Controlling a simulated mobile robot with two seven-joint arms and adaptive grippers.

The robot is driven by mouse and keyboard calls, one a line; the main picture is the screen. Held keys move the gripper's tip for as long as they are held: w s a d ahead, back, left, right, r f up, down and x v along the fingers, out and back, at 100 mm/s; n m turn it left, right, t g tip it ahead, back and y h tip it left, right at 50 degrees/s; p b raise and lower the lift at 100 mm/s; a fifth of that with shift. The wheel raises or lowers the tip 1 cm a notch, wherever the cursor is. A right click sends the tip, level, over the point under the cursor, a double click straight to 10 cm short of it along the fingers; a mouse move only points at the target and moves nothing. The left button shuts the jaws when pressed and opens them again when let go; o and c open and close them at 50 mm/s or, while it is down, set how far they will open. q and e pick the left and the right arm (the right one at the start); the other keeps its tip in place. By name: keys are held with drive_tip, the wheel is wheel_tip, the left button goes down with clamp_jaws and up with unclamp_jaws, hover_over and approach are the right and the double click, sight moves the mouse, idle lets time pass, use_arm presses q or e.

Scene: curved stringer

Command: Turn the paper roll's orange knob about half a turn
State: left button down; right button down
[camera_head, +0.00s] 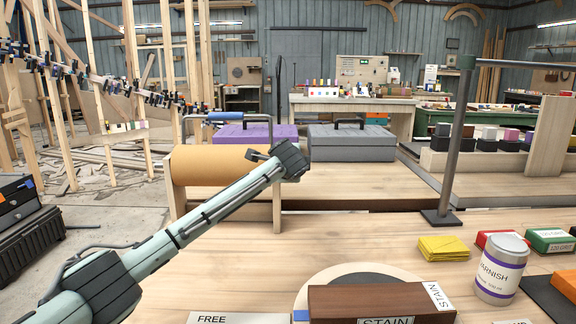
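The brown paper roll (205,165) lies horizontally at the front left end of a wooden bench, between wooden end supports. My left arm reaches in from the lower left, and its dark wrist is at the roll's right end. Only a small dark part of my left gripper (257,155) shows there, in front of or against the roll's right end; I cannot tell if it touches. Its fingers are mostly hidden by the wrist. No orange knob is visible; the wrist covers that end of the roll. My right gripper is not in view.
A bar with a blue grip (226,115) stands above the roll. Purple (262,134) and grey (350,143) toolboxes sit behind. A dark metal post (455,150) rises at right. The near table holds a varnish can (498,275), yellow pads (443,247) and a stain block (375,303).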

use_arm(q)
drive_tip(key=shift+d+f, duration=0.1)
idle(0.3)
drive_tip(key=c, duration=1.1)
unclamp_jaws()
drive_tip(key=v, duration=1.2)
drive_tip(key=shift+o, duration=0.2)
